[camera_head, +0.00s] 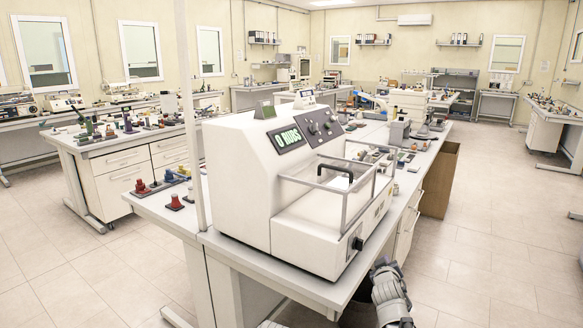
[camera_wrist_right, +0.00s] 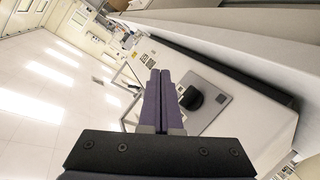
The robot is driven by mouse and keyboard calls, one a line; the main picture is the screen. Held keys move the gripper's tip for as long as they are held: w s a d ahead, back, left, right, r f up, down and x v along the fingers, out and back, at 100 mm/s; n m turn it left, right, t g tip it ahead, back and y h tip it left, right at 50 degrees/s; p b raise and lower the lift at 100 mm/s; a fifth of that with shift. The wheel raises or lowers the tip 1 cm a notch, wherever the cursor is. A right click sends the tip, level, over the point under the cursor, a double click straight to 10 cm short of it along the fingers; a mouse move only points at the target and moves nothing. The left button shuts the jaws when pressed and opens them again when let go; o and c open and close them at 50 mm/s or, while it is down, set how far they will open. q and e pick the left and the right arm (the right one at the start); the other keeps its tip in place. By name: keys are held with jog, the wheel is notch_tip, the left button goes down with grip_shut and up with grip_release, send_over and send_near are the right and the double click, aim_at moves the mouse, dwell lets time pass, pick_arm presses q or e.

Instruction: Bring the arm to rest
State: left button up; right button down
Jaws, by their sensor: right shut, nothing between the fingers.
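My right arm comes in at the bottom of the head view, in front of the machine's right corner. Its gripper (camera_head: 381,265) is small and partly hidden there, low beside the table edge. In the right wrist view the two purple fingers (camera_wrist_right: 159,75) lie together, shut, with nothing between them. Behind them a black knob (camera_wrist_right: 191,97) on a grey plate shows on the white machine's panel. I cannot tell the exact distance, but no contact shows. My left gripper is not in view.
A brown bin (camera_head: 438,180) stands beside the bench. The tiled floor (camera_head: 490,240) at right is clear.

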jog(key=s+a+f+m+g+y+p, duration=0.1)
jog(key=s+a+f+g, duration=0.35)
jog(key=s+a, duration=0.3)
jog(key=s+a+f+g+y+p, duration=0.1)
jog(key=s+a+f+g, duration=0.3)
jog(key=s+a+f, duration=0.4)
jog(key=s+a+g, duration=0.2)
jog(key=s+a, duration=0.1)
jog(key=s, duration=0.5)
jog(key=s+a+n+g+p, duration=0.1)
jog(key=s+a+g, duration=0.2)
jog(key=s, duration=0.5)
jog(key=shift+s+a+r+g+y, duration=0.25)
jog(key=shift+a+r+g+y, duration=0.1)
jog(key=shift+y, duration=0.05)
jog(key=shift+w, duration=0.1)
